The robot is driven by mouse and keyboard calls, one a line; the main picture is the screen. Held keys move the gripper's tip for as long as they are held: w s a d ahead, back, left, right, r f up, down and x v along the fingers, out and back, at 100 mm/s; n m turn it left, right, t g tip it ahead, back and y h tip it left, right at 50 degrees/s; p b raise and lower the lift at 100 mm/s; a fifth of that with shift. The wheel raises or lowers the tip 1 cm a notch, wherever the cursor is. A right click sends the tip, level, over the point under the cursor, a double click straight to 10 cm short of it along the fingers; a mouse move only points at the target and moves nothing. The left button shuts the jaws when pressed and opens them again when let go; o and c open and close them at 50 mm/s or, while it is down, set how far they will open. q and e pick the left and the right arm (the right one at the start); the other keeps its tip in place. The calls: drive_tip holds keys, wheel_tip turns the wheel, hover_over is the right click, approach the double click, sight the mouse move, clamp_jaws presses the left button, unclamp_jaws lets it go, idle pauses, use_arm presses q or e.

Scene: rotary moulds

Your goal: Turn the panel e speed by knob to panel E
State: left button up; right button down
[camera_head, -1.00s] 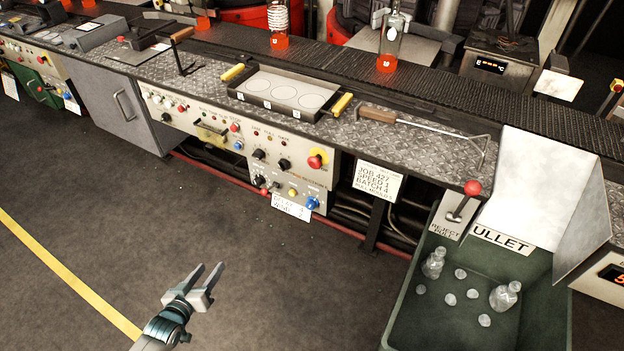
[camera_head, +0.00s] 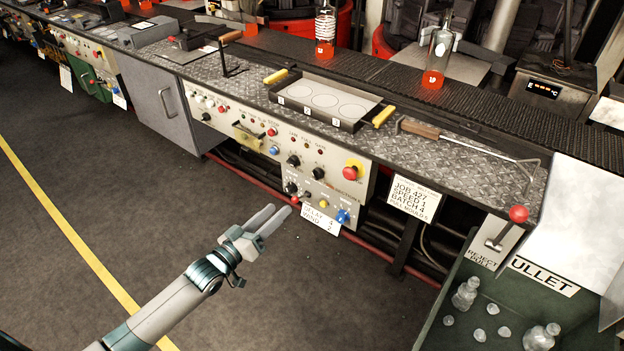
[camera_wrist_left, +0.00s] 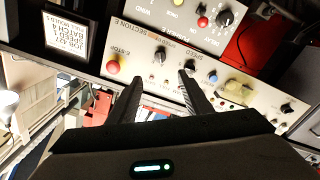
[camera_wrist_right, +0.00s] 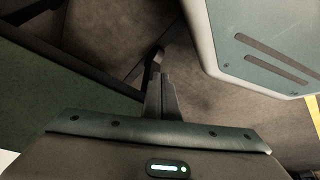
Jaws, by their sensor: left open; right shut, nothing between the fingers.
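Panel E (camera_head: 330,160) is a cream control panel under the counter, marked SECTION E in the left wrist view (camera_wrist_left: 150,80), where it shows upside down. The black knob beside the word SPEED (camera_wrist_left: 190,66) seems to be the left of two black knobs in the head view (camera_head: 294,160). The other black knob (camera_head: 318,173) is between it and the red emergency stop (camera_head: 350,172). Its pointer setting is too small to read. My left gripper (camera_head: 275,214) is open and empty, apart from the panel, in front of and below it. My right gripper (camera_wrist_right: 158,85) is shut and empty.
A lower panel with a black knob (camera_head: 290,187) and blue knob (camera_head: 342,216) juts out below. A card (camera_head: 320,219) hangs there. A job card (camera_head: 413,197) and green cullet bin (camera_head: 455,290) stand to the right. The floor in front is clear.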

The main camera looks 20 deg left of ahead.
sight(314, 176)
use_arm(q)
drive_tip(key=x, duration=1.6)
drive_tip(key=shift+w+d+p, duration=0.1)
drive_tip(key=shift+w+p, duration=0.25)
drive_tip(key=shift+f, duration=0.1)
drive_tip(key=c, duration=1.1)
use_arm(e)
drive_tip(key=shift+a+r+t, duration=0.2)
drive_tip(key=shift+a+t, duration=0.1)
drive_tip(key=shift+a, duration=0.1)
